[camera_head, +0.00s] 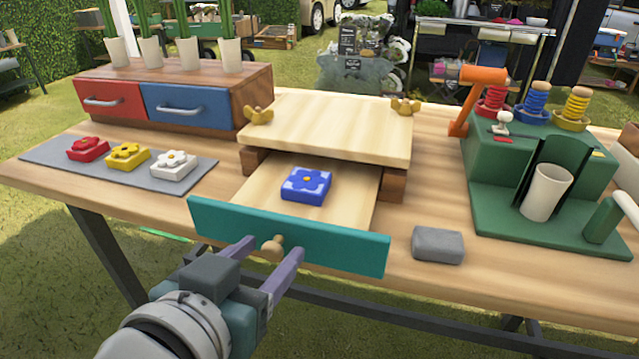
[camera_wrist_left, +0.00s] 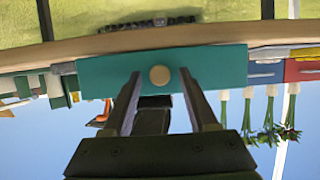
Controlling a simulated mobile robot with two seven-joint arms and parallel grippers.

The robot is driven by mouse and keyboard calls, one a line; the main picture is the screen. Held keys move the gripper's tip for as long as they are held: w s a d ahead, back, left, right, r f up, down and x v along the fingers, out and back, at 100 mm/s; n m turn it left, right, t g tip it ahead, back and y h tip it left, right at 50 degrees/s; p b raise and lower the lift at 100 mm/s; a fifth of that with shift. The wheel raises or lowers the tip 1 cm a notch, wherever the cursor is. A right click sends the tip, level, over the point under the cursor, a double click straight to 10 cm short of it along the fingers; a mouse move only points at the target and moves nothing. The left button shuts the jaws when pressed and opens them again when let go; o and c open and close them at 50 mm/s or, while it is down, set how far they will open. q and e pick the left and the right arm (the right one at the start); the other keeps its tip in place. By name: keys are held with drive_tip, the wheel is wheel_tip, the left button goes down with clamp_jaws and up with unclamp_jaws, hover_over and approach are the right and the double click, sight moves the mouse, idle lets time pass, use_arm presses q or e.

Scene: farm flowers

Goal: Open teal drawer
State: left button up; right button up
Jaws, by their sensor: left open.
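The teal drawer (camera_head: 330,248) stands pulled out from under a light wooden board (camera_head: 330,125), with its tray showing. A blue flower block (camera_head: 306,184) lies in the tray. A round wooden knob (camera_head: 272,248) sits on the teal front. My left gripper (camera_head: 268,252) is open, with one finger on each side of the knob; I cannot tell whether they touch it. In the left wrist view the knob (camera_wrist_left: 160,75) shows between the two spread fingertips, against the teal front (camera_wrist_left: 215,68). My right gripper is not in view.
A wooden cabinet with a red drawer (camera_head: 108,100) and a blue drawer (camera_head: 187,109) stands at the back left. Red, yellow and white flower blocks lie on a grey mat (camera_head: 60,153). A grey block (camera_head: 437,245) lies right of the drawer, before a green stand (camera_head: 545,230).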

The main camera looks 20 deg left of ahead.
use_arm(q)
drive_tip(key=shift+s, duration=0.1)
drive_tip(key=p+v, duration=0.2)
drive_tip(key=v, duration=0.8)
